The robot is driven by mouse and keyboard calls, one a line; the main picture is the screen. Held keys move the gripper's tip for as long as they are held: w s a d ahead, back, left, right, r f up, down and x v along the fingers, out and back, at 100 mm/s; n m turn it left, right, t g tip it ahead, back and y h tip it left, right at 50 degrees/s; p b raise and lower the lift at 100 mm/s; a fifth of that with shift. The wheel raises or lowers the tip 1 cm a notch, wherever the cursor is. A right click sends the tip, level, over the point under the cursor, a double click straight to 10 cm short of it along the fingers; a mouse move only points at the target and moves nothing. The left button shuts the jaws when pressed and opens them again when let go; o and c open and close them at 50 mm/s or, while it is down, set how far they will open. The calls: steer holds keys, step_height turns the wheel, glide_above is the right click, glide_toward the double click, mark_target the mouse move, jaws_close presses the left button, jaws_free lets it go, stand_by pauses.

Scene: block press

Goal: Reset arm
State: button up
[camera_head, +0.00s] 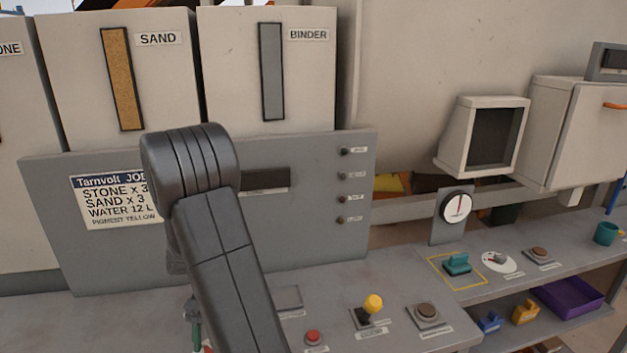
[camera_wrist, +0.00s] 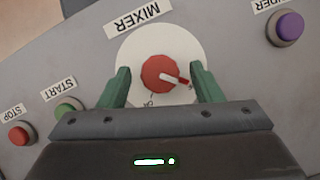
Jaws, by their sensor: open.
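My gripper (camera_wrist: 161,80) shows in the wrist view with its two green fingers apart, one on each side of a red mixer knob (camera_wrist: 158,72). The knob sits on a round white plate and its pointer is turned to the lower right. Both fingers look clear of the knob; I cannot tell how far above the panel they are. In the head view my dark arm (camera_head: 215,240) reaches up and bends in front of the grey panel. A bit of green at its lower left may be part of my gripper, which is otherwise hidden there.
The wrist view also shows a green start button (camera_wrist: 68,107), a red stop button (camera_wrist: 20,135) and a purple button (camera_wrist: 287,27). In the head view a yellow-topped lever (camera_head: 373,304), a red button (camera_head: 313,337) and a dial gauge (camera_head: 457,207) stand right of my arm.

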steer(key=m+y, duration=0.1)
steer(key=m, duration=0.1)
steer(key=m+y, duration=0.1)
steer(key=m, duration=0.2)
steer(key=shift+d, duration=0.2)
steer(key=m+t, duration=0.1)
steer(key=m, duration=0.1)
steer(key=m+y, duration=0.1)
steer(key=m, duration=0.1)
steer(key=shift+s+m+t+p, duration=0.15)
steer(key=shift+m+t+p, duration=0.15)
steer(key=shift+t, duration=0.1)
steer(key=shift+d, duration=0.1)
